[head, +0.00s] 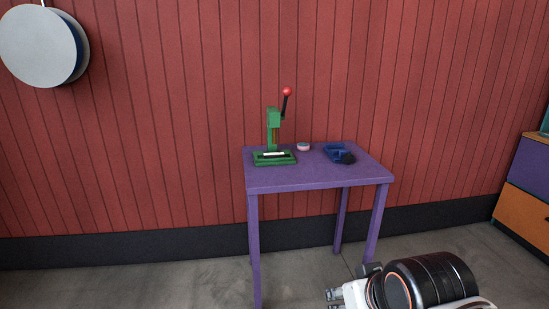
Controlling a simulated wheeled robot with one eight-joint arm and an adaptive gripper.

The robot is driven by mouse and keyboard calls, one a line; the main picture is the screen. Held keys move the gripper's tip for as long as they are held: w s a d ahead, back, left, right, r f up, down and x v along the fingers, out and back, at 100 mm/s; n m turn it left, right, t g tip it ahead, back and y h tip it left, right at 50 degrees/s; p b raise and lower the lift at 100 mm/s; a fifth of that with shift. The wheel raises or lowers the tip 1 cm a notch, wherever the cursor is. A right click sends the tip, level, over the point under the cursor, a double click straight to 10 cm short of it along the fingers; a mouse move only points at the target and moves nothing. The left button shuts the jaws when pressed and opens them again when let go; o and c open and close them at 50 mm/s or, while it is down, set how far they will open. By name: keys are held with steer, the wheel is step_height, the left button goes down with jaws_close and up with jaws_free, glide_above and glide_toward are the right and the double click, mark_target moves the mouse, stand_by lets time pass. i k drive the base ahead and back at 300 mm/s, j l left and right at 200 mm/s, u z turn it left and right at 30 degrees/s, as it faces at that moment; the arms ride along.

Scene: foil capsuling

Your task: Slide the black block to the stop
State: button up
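A green press (273,135) with a red-knobbed lever stands upright on the left part of the purple table (320,177). A small black piece (259,155) with a white strip beside it shows on the press's base. It may be the black block, but it is too small to be sure, and I cannot make out a stop. My gripper (333,298) is at the bottom of the head view, below and in front of the table, apart from the press. Its fingers point left and look empty. The view is too small to tell their opening.
A blue tray (334,150) with a dark rounded thing (348,158) at its front right stands on the table's right part. A small pink-and-white round thing (303,147) lies between tray and press. The table's front strip is clear. An orange and purple cabinet (527,190) stands far right.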

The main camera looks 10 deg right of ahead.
mark_target(280, 154)
steer(key=i+j+z, duration=0.25)
steer(key=z, duration=0.2)
steer(key=i+j+z, duration=0.2)
steer(key=z, duration=0.2)
steer(key=i+j, duration=0.15)
steer(key=j, duration=0.2)
steer(key=i+j+z, duration=0.1)
steer(key=j, duration=0.3)
steer(key=i+j, duration=0.2)
steer(key=j, duration=0.15)
steer(key=i+j+z, duration=0.1)
steer(key=j, duration=0.3)
steer(key=i+j, duration=0.15)
steer(key=j, duration=0.25)
steer(key=i+j+z, duration=0.1)
steer(key=j, duration=0.3)
steer(key=i+j, duration=0.15)
steer(key=j, duration=0.25)
steer(key=i+j+z, duration=0.25)
steer(key=k+u, duration=0.2)
steer(key=i, duration=0.05)
